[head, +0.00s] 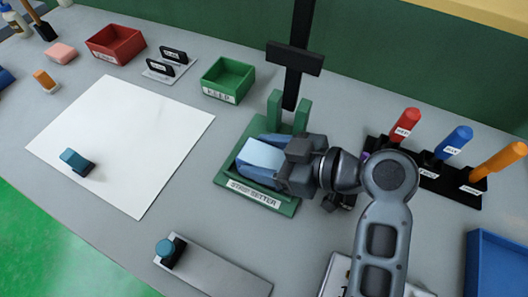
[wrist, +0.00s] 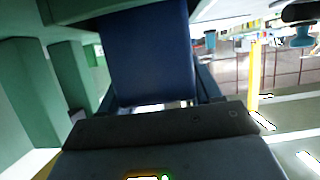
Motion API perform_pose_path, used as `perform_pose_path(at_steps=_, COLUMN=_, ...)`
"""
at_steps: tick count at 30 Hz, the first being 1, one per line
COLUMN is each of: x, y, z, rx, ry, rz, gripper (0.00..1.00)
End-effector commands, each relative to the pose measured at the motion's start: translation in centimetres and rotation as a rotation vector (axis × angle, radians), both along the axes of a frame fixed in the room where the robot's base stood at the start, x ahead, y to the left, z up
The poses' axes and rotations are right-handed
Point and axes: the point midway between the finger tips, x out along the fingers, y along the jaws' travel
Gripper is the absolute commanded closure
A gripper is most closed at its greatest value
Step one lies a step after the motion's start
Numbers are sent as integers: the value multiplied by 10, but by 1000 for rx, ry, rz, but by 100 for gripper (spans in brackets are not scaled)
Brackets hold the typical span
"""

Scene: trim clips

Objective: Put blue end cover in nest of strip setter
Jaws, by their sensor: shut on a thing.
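The strip setter (head: 233,182) is a green fixture with a labelled front edge and two upright green posts at its back. A blue block, which I take as the blue end cover (head: 262,157), is at its nest, inside the green walls. My gripper (head: 284,164) is shut on this cover from the right side, low over the setter. In the wrist view the cover (wrist: 150,55) fills the middle as a dark blue face, close to green posts at left. The nest floor and the cover's underside are hidden, so I cannot tell whether it is fully seated.
A black post with a crossbar (head: 294,58) stands behind the setter. Labelled red, blue and orange handles (head: 452,141) stand in a black rack at right. A green bin (head: 228,80) and red bin (head: 115,43) are behind.

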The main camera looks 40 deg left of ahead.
Motion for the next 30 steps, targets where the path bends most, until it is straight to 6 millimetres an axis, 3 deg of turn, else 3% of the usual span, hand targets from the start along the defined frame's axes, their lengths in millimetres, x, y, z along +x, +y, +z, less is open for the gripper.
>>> perform_pose_path(at_steps=2, x=0, y=0, z=-4, rx=1, ry=0, rz=0, gripper=71)
perform_pose_path(at_steps=3, x=0, y=0, z=-2, rx=0, ry=0, rz=0, gripper=33)
perform_pose_path(at_steps=10, x=0, y=0, z=-2, rx=0, ry=0, rz=0, gripper=11)
perform_pose_path(at_steps=20, x=0, y=0, z=3, rx=0, ry=0, rz=0, gripper=11)
perform_pose_path(at_steps=30, x=15, y=-55, z=22, rx=0, ry=-2, rz=-5, gripper=11)
